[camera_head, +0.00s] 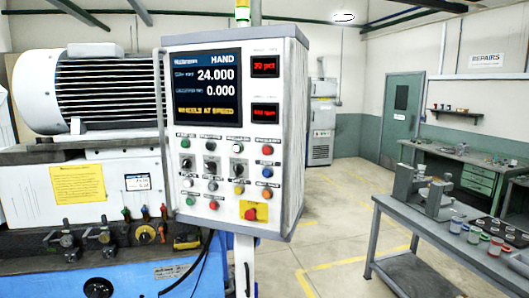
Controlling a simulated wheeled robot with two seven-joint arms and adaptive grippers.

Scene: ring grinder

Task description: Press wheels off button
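A grey-white control panel (222,130) stands upright in the centre, angled slightly. Its screen (208,88) reads HAND, 24.000, 0.000 and WHEELS AT SPEED. A red mushroom button (251,213) sits on a yellow plate at lower right. The button labels are too small to read, so I cannot tell which is wheels off. Neither gripper is in view.
The grinder's finned motor (108,88) and valve levers (145,212) are left of the panel. A grey bench (410,225) with metal fixtures and small cups stands at right. Yellow-lined floor (335,215) between is open. A green door (401,112) is behind.

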